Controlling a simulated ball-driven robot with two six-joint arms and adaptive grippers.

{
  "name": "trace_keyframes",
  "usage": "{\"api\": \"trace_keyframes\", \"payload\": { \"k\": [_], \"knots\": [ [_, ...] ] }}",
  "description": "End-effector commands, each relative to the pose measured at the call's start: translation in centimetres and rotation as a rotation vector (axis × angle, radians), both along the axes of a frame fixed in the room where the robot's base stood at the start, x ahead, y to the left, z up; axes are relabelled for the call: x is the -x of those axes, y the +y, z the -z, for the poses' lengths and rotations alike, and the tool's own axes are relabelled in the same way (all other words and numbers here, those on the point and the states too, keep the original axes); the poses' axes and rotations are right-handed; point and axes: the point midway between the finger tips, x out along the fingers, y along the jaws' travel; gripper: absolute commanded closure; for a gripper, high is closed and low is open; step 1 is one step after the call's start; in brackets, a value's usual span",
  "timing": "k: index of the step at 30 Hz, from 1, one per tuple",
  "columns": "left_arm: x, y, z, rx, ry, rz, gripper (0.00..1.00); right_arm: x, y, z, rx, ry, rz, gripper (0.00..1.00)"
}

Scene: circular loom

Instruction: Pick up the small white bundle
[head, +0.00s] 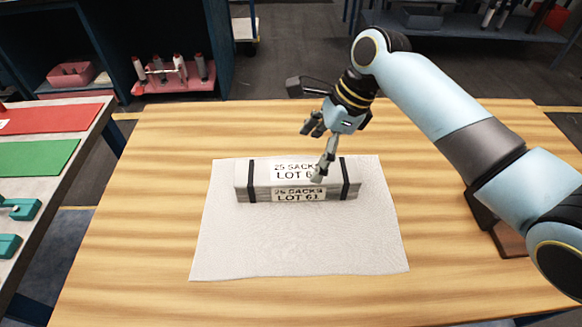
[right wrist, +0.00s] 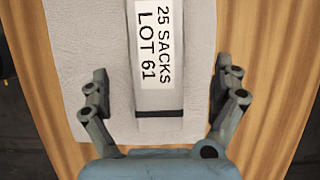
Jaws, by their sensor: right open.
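The white bundle (head: 262,181) lies flat on a white cloth (head: 300,245) on the table. It has two dark straps and labels reading "25 SACKS LOT 61". My right gripper (head: 315,150) is open above the right part of the bundle, and one finger hides part of the top label. In the right wrist view the bundle (right wrist: 153,100) runs up the picture between the two spread fingers of my right gripper (right wrist: 158,92), with a gap on each side. Whether a finger touches the bundle cannot be told. My left gripper is not in view.
The wooden table (head: 130,220) is largely clear around the cloth. A side bench at the left holds a red mat (head: 55,118), a green mat (head: 35,157) and teal items (head: 20,209). Shelves with a pink tray (head: 175,85) stand behind. A brown object (head: 492,228) is partly hidden under my right arm.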

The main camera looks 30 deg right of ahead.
Motion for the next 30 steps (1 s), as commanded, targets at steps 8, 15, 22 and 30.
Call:
{"api": "trace_keyframes", "payload": {
  "k": [8,15,22,30],
  "knots": [
    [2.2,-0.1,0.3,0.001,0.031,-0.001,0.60,-0.5,1.2,3.2,0.000,0.000,0.000,0.04],
    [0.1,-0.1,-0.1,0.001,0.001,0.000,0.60,-0.8,2.6,6.2,-0.002,0.002,0.000,0.04],
    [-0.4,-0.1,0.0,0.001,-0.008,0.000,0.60,-1.1,3.1,7.9,0.001,0.000,-0.001,0.04],
    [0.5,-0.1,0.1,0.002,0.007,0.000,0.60,-1.1,3.1,7.9,0.001,-0.001,-0.001,0.18]
  ]
}}
